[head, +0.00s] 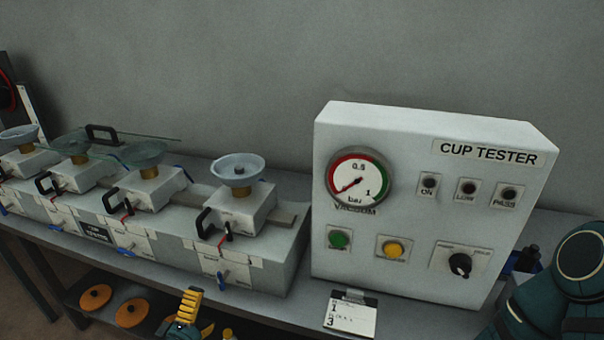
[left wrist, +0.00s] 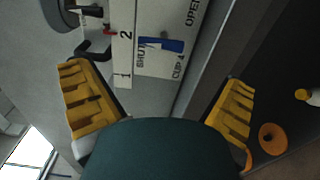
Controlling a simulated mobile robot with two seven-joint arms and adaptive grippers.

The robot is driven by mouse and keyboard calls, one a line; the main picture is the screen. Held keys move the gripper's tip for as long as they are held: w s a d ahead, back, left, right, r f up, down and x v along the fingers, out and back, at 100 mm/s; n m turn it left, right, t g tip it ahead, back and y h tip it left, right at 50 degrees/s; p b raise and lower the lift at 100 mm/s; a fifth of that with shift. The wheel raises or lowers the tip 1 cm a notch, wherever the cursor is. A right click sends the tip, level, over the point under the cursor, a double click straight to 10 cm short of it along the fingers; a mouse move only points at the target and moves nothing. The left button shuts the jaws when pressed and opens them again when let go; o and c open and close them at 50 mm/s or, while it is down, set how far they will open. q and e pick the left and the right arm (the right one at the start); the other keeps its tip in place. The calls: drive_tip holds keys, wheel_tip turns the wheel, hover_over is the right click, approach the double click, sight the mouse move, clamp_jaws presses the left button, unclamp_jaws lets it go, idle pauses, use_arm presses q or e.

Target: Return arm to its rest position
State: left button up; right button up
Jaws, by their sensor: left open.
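My left gripper (head: 196,312) shows at the bottom of the head view, in front of the bench edge, with its yellow fingers partly cut off. In the left wrist view the same gripper (left wrist: 157,80) has its two yellow fingers spread wide with nothing between them. Beyond the fingers is the front of a white block (left wrist: 160,35) with a blue lever (left wrist: 162,45) and labels "SHUT" and "OPEN". A teal part of my own arm (head: 575,275) shows at the right edge of the head view; no right gripper fingers are visible.
The cup tester box (head: 420,215) stands on the bench with a gauge (head: 358,181) and knob (head: 460,265). Several suction cups on white blocks (head: 238,206) line the bench at left. A note card (head: 350,315) lies at the front edge. Orange discs (head: 131,312) lie on a lower shelf.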

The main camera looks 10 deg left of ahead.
use_arm(q)
drive_tip(key=d+f+m+g+h, duration=0.1)
drive_tip(key=d, duration=0.2)
drive_tip(key=d+f+m+g+h, duration=0.1)
drive_tip(key=d+f, duration=0.1)
drive_tip(key=d, duration=0.1)
drive_tip(key=w+d+f+m+g+h, duration=0.1)
drive_tip(key=d+f, duration=0.1)
drive_tip(key=d, duration=0.2)
drive_tip(key=shift+f+m+g+h, duration=0.1)
drive_tip(key=shift+m+g+h, duration=0.3)
drive_tip(key=s+d+f+m+g+y, duration=0.1)
drive_tip(key=s+d+f+m+g, duration=0.7)
drive_tip(key=s+d+m+g, duration=0.2)
drive_tip(key=shift+s+d+f+m+g+y, duration=0.2)
drive_tip(key=shift+d+f+m+g+y, duration=0.15)
drive_tip(key=shift+d+m+g, duration=0.8)
drive_tip(key=shift+d+n, duration=0.25)
